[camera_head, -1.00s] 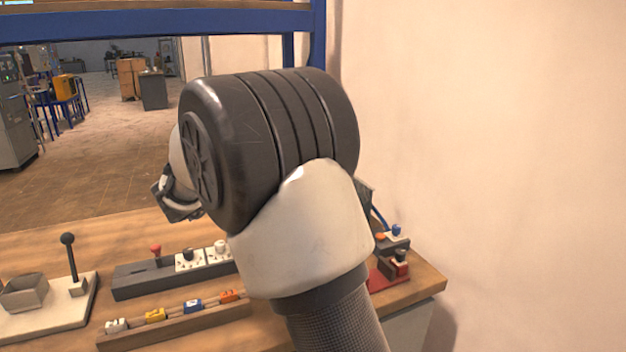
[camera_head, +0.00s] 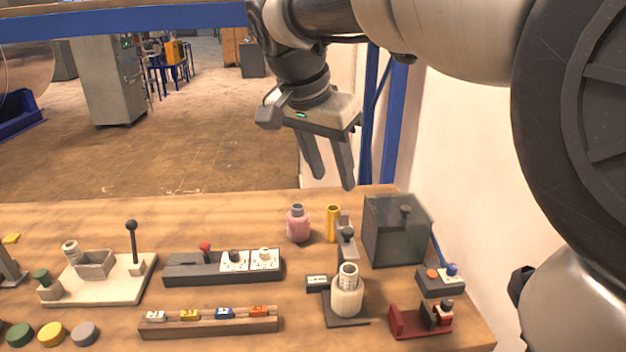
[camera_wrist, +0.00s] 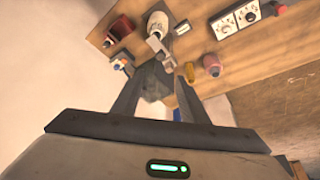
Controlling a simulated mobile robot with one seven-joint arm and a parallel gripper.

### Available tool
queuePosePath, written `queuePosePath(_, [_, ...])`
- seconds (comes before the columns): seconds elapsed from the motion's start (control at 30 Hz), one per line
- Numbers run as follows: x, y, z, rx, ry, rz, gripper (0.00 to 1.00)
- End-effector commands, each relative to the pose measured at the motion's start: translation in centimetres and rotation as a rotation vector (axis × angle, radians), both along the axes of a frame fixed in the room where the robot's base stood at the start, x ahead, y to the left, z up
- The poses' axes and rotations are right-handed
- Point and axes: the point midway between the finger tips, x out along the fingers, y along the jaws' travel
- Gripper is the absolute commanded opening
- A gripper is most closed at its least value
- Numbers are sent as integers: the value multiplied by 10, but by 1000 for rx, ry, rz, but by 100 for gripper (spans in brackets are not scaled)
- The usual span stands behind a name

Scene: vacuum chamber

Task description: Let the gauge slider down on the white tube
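A white tube (camera_head: 347,292), cream with a ringed neck, stands upright on a dark base at the bench's right half. Behind it rises a grey post carrying what looks like the gauge slider (camera_head: 346,236), with a dark round knob; it seems above the tube's top. In the wrist view the white tube (camera_wrist: 158,24) is at top centre, with the grey slider part (camera_wrist: 154,44) just below it. My gripper (camera_head: 334,182) is open and empty, fingers pointing down, above and behind the slider. Its fingers (camera_wrist: 165,70) also show apart in the wrist view.
A smoky box (camera_head: 396,235) stands right of the post. A yellow cylinder (camera_head: 333,222) and pink bottle (camera_head: 298,224) stand to its left. A small display (camera_head: 317,282) sits beside the tube. A red fixture (camera_head: 420,320) is at front right. A wall bounds the right.

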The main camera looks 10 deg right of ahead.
Motion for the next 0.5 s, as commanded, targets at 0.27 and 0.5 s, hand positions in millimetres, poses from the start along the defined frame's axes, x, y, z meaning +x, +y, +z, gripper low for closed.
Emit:
queuePosePath(0.27, [14, -16, -55, 2, 5, -4, 40])
queuePosePath(0.5, [29, -30, -104, 4, 5, -4, 40])
